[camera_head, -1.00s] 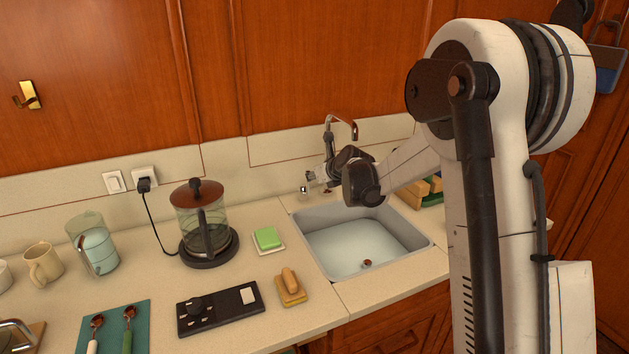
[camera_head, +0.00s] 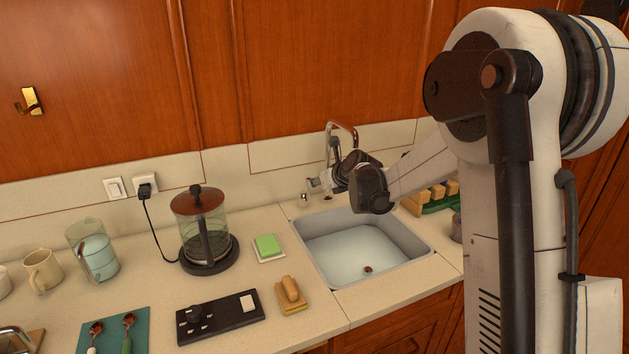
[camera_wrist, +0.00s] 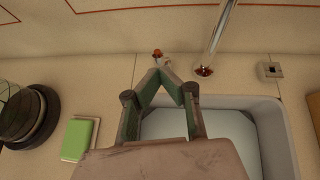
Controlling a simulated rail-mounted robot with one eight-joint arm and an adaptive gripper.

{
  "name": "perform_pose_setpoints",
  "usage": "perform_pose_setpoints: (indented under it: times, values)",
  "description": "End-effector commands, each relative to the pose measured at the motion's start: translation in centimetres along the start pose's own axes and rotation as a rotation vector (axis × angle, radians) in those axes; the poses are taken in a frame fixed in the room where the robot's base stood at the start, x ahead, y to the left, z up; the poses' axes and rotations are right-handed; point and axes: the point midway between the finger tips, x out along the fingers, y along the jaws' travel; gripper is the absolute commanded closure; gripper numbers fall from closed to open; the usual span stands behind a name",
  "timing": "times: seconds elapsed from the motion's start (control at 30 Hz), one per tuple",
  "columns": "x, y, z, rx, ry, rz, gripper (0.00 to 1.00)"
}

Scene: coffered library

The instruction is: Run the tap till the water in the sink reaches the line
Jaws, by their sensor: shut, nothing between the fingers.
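The sink (camera_head: 425,243) is a pale grey basin set in the counter, with pale bluish water (camera_head: 350,250) in it. A brown-red round spot (camera_head: 368,269) shows at its bottom. I cannot make out a fill line. The tap spout (camera_head: 343,125) is a curved metal pipe behind the sink, also in the wrist view (camera_wrist: 221,38); no stream is visible. A small metal knob (camera_head: 304,199) stands left of it; its reddish top shows in the wrist view (camera_wrist: 157,54). My gripper (camera_head: 312,186) is shut and empty, its tips (camera_wrist: 163,70) close to the knob; contact is unclear.
Left of the sink are a green sponge (camera_head: 267,245) on a dish, a brush (camera_head: 290,291), a glass kettle (camera_head: 206,235) and a black switch panel (camera_head: 220,315). A rack (camera_head: 440,198) stands right of the sink, partly behind my arm. The wall is close behind the tap.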

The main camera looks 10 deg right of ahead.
Motion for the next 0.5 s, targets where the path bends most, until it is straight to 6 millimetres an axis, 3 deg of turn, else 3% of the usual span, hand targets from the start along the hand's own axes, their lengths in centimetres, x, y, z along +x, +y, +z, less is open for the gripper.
perform_pose_setpoints:
  times: [0.07,0.5]
  values:
    - [-1.3,0.2,-1.0,0.000,0.000,0.000,1.00]
    - [-8.6,0.0,0.8,-0.001,0.000,0.000,1.00]
